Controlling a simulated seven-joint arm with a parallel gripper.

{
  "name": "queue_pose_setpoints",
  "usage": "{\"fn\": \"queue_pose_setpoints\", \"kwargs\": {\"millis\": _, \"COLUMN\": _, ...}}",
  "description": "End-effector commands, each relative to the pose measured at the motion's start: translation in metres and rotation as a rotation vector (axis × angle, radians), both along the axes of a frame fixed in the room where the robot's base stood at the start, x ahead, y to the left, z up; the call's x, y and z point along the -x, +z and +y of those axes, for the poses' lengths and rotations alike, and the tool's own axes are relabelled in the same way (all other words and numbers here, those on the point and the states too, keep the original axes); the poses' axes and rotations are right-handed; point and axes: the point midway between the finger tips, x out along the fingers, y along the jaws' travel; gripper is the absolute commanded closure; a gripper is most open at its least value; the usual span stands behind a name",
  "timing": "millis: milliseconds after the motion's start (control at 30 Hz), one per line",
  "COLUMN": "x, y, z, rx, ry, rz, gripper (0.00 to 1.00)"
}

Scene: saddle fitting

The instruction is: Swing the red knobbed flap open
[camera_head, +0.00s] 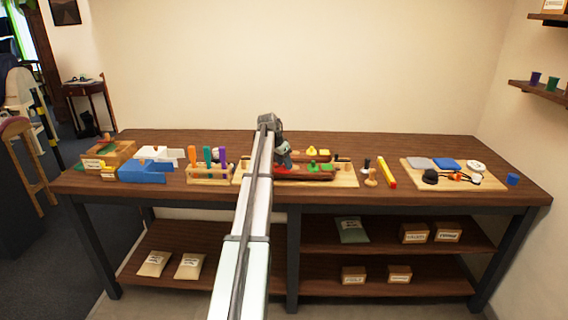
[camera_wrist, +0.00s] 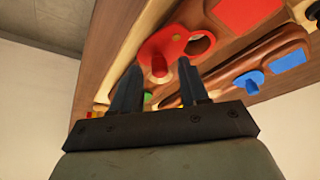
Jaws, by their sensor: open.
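The red flap (camera_wrist: 172,42) lies on a wooden board and shows large in the wrist view. Its red knob (camera_wrist: 159,68) stands up from it, and a round opening shows at its right end. My gripper (camera_wrist: 158,82) is open, with its two dark fingers apart on either side of the knob in the picture. I cannot tell whether either finger touches it. In the head view my gripper (camera_head: 284,160) is over the middle board, and my arm and gripper hide most of the red flap there.
On the same board (camera_head: 345,179) are a yellow piece (camera_head: 318,152) and a green knobbed piece (camera_head: 320,167). A wooden peg (camera_head: 371,178) and a yellow-red bar (camera_head: 387,172) lie to the right. The table front is mostly clear.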

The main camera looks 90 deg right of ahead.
Motion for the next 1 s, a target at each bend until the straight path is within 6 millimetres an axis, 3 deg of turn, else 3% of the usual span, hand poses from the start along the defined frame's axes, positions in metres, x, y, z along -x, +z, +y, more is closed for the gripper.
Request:
{"fn": "queue_pose_setpoints", "kwargs": {"millis": 333, "x": 0.0009, "y": -0.0023, "z": -0.0008, "rx": 0.000, "ry": 0.000, "rz": 0.000, "gripper": 0.56}}
{"fn": "queue_pose_setpoints", "kwargs": {"millis": 800, "x": 0.0009, "y": -0.0022, "z": -0.0006, "rx": 0.000, "ry": 0.000, "rz": 0.000, "gripper": 1.00}}
{"fn": "queue_pose_setpoints", "kwargs": {"millis": 1000, "x": 0.0007, "y": -0.0021, "z": -0.0005, "rx": 0.000, "ry": -0.007, "rz": 0.000, "gripper": 1.00}}
